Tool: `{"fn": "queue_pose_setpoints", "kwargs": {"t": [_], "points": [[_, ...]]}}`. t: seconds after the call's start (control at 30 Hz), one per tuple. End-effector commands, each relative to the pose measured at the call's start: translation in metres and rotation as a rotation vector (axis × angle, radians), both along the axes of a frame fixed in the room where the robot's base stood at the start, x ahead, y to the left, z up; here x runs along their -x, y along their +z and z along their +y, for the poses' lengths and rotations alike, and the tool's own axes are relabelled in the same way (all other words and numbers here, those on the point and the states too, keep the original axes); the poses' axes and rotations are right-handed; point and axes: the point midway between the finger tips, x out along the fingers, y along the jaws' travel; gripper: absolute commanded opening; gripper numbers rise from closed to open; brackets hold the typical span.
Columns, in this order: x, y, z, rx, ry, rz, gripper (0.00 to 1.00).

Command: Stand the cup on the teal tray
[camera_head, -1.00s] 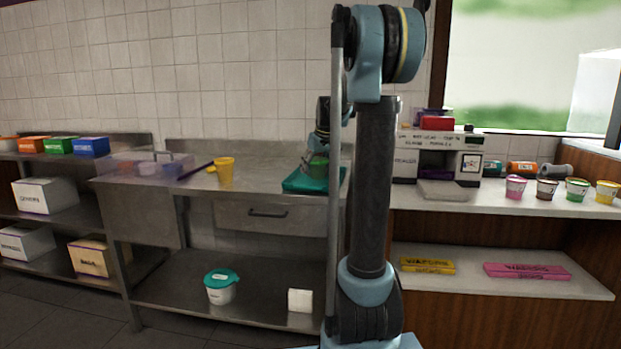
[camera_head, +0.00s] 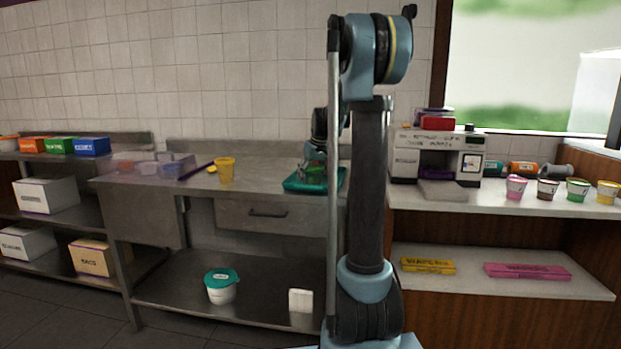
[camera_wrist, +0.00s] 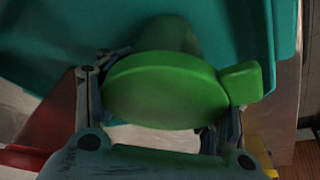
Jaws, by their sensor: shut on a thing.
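A green cup (camera_wrist: 170,92) with a round, flat top and a blocky tab on its right side fills the middle of the wrist view. My gripper (camera_wrist: 162,108) is shut on it, with a finger on either side. The teal tray (camera_wrist: 40,45) spreads out beneath and behind the cup. In the head view the teal tray (camera_head: 293,186) lies at the right end of the steel table. My gripper (camera_head: 308,174) is over the tray there, partly hidden by my arm. I cannot tell whether the cup's base touches the tray.
A yellow cup (camera_head: 225,171) stands on the steel table (camera_head: 262,178), left of the tray, near a purple-handled tool (camera_head: 196,171). A clear container (camera_head: 150,168) is farther left. Several small tubs and a machine (camera_head: 436,160) stand on the right counter.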

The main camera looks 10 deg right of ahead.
Motion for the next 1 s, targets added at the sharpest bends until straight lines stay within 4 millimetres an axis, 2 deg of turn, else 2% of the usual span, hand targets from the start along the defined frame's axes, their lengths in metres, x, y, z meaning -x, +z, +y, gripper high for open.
{"fn": "queue_pose_setpoints", "kwargs": {"t": [0.03,0.07,0.17,0.53,0.67,0.77,1.0], "points": [[0.0,-0.001,0.0,0.0,0.0,0.0,0.4],[0.0,-0.001,0.0,0.0,0.0,0.0,0.6],[0.0,-0.001,0.0,0.0,0.0,0.0,0.83],[0.0,0.0,-0.001,0.0,-0.001,0.0,0.84],[0.003,0.006,-0.002,0.0,-0.001,0.0,0.84],[0.007,0.018,-0.004,0.001,-0.001,0.0,0.84],[0.024,0.061,-0.01,-0.001,-0.002,0.0,0.84]]}}
